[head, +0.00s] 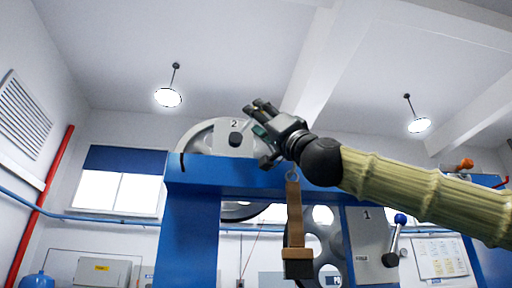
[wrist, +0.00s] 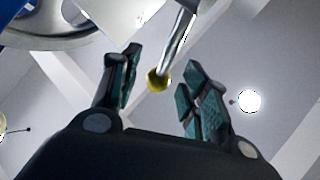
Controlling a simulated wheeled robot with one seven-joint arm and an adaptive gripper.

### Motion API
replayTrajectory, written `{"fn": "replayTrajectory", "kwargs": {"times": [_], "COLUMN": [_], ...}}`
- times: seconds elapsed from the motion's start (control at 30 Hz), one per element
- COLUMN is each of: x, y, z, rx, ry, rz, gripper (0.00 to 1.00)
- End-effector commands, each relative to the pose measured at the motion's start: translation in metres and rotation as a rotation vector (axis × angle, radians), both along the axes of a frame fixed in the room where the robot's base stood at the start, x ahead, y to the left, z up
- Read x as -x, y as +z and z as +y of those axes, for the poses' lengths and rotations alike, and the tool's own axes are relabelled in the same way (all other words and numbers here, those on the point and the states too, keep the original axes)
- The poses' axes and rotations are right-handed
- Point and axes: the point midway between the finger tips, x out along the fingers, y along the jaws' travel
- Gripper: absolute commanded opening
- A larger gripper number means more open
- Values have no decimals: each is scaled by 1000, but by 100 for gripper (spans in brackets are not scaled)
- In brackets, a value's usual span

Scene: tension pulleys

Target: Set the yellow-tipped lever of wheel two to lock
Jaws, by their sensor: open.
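The yellow tip (wrist: 158,80) of a metal lever (wrist: 178,40) shows in the wrist view, between the two fingers of my gripper (wrist: 163,62). The fingers are apart, with visible room on both sides of the tip; I see no clear contact. In the head view, my gripper (head: 258,126) is beside wheel two (head: 200,137), at the right of its plate marked 2 (head: 234,125). The yellow-tipped lever cannot be made out in the head view; my gripper covers that area. The rim of a wheel (wrist: 60,35) shows at the wrist view's upper left.
A blue frame (head: 190,225) carries the wheels. Below are a plate marked 1 (head: 366,235), a blue-knobbed lever (head: 398,232) and a hanging brown strap (head: 294,215). An orange-tipped lever (head: 463,165) is at far right. The space above wheel two is clear.

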Motion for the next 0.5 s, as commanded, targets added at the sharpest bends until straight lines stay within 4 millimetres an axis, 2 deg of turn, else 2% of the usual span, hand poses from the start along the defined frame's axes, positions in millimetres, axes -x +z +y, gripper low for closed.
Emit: {"fn": "replayTrajectory", "kwargs": {"times": [0.5], "x": [35], "y": [-59], "z": [-39], "rx": [-1], "ry": [-2], "rz": [0], "gripper": [45]}}
